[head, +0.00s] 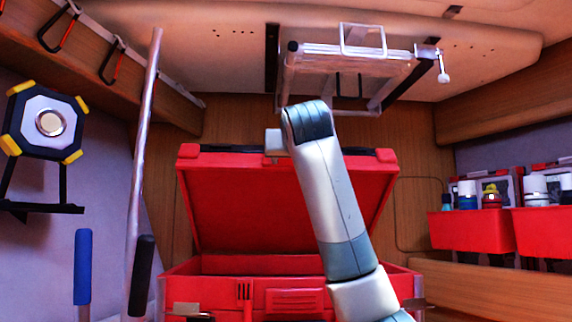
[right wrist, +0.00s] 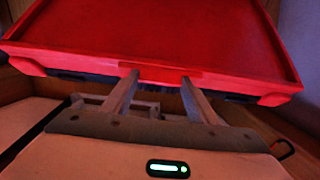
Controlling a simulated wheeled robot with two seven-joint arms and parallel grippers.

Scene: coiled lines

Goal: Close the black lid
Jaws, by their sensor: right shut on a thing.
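The lid (head: 250,205) of the red box (head: 205,287) stands open, tilted up and back. Its inner face is red, with black parts along the top edge. My right arm reaches up in front of it, and my right gripper (head: 274,150) is at the middle of its top edge. In the right wrist view the lid (right wrist: 160,38) fills the upper part. There my right gripper (right wrist: 158,80) is shut on the lid's edge, one finger on each side of a small raised red part. My left gripper is not in view.
A white-framed rack (head: 350,60) hangs from the ceiling above the lid. A slanted pole (head: 142,150) and a yellow-cornered lamp (head: 48,122) are on the left. Red bins (head: 472,230) stand on the right. The box front has a latch (head: 295,300).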

